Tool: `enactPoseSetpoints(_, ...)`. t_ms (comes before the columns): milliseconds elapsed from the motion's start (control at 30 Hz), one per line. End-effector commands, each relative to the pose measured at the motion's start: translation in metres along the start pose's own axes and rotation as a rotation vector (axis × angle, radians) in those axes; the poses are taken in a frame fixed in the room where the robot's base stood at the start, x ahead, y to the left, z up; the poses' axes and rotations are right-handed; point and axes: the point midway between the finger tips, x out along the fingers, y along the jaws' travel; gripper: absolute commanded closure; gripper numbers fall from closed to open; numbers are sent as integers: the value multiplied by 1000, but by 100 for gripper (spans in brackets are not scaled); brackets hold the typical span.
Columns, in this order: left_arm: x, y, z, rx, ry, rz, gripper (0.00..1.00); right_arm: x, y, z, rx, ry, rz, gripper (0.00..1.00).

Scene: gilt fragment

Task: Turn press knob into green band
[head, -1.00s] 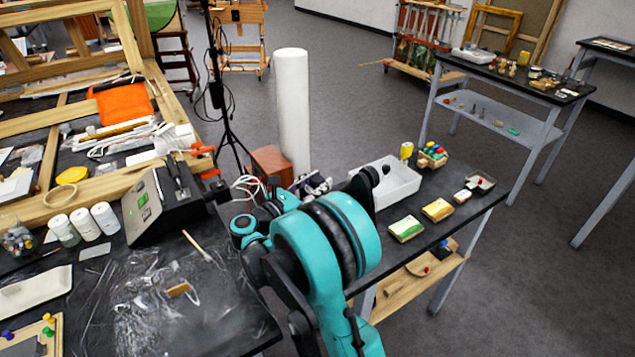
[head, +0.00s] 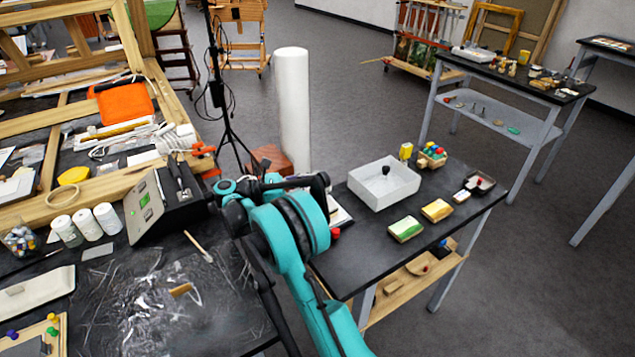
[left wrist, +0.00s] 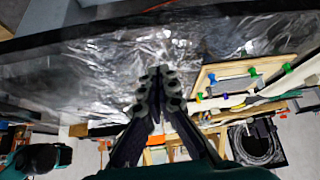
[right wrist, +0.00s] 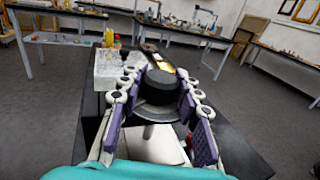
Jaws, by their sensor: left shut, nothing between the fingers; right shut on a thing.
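In the right wrist view my right gripper (right wrist: 158,95) is shut on a black round knob (right wrist: 160,82), its purple-padded fingers on either side. A grey disc and silver stem show beneath the knob, above a white plate (right wrist: 150,145) with a small red part beside it. In the head view my teal arm hides most of the press; a white piece (head: 341,216) and a red bit show past it. I cannot make out a green band on the press. My left gripper (left wrist: 158,82) is shut and empty above the plastic-covered table in the left wrist view.
A white tray (head: 384,192) with a black item inside stands beside the press.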

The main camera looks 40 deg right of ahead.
Motion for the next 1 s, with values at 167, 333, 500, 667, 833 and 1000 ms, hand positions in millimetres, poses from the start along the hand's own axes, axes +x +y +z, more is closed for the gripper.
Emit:
enactPoseSetpoints(167, 0, 0, 0, 0, 0, 0, 100, 1, 0, 0, 0, -1, -10, 96)
enactPoseSetpoints(333, 0, 0, 0, 0, 0, 0, 100, 1, 0, 0, 0, -1, -10, 96)
enactPoseSetpoints(500, 0, 0, 0, 0, 0, 0, 100, 1, 0, 0, 0, -1, -10, 52)
enactPoseSetpoints(667, 0, 0, 0, 0, 0, 0, 100, 1, 0, 0, 0, -1, -10, 45)
enactPoseSetpoints(833, 0, 0, 0, 0, 0, 0, 100, 0, 0, 1, 0, 0, -9, 45)
enactPoseSetpoints(1000, 0, 0, 0, 0, 0, 0, 100, 0, 0, 19, 0, 0, -9, 45)
